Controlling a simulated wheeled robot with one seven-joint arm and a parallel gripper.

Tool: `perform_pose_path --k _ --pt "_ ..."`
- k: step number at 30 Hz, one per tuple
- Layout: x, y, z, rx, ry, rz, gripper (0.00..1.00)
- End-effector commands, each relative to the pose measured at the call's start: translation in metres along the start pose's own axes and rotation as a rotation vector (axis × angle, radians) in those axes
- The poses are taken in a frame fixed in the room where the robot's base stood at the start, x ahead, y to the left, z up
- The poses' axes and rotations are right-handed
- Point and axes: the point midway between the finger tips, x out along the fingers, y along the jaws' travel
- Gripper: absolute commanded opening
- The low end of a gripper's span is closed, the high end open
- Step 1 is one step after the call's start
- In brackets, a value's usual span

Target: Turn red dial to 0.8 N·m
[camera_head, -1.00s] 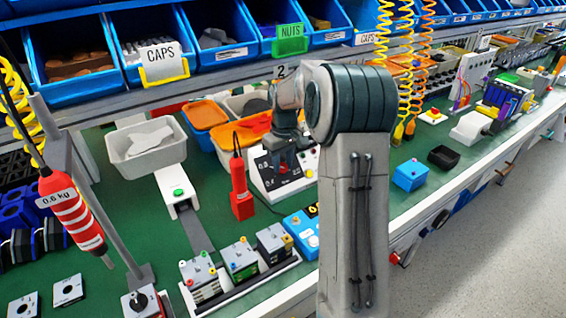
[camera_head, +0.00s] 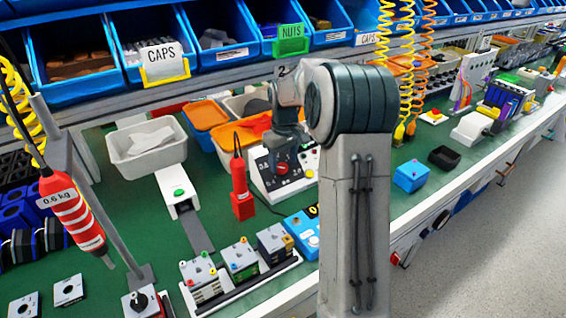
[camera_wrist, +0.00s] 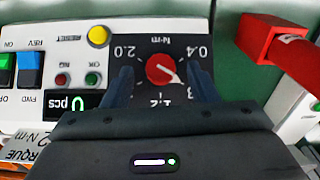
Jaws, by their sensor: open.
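The red dial (camera_wrist: 160,69) sits on a dark scale plate (camera_wrist: 142,50) that appears upside down in the wrist view. The numbers 2.0, 0.4 and 1.2 show, and one number at lower right is partly hidden by a finger. The dial's white pointer slants to the lower right, toward that partly hidden number. My gripper (camera_wrist: 160,88) is open, one finger on each side of the dial with visible gaps. In the head view the red dial (camera_head: 282,168) shows on the sloped control box, just below my gripper (camera_head: 285,150).
The panel also has a yellow button (camera_wrist: 98,36), two small lamps, a counter display (camera_wrist: 78,102) and rocker switches (camera_wrist: 30,70). A red tool (camera_head: 240,188) stands left of the box. A blue device (camera_head: 302,230) is in front. Bins (camera_head: 148,145) stand behind.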

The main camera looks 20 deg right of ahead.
Motion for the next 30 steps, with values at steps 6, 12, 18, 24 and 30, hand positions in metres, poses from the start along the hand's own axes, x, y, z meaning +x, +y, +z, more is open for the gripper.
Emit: perform_pose_path --k 6,12,18,24,30 --pt "-0.048 0.0 -0.001 0.0 0.005 0.003 0.53" --pt "-0.092 0.0 -0.001 0.001 0.002 0.001 0.53" --pt "-0.12 0.0 0.0 0.0 0.001 0.001 0.53" --pt "-0.128 -0.001 0.0 -0.001 -0.001 -0.001 0.53" --pt "-0.128 -0.001 0.0 -0.001 -0.001 -0.001 0.53"
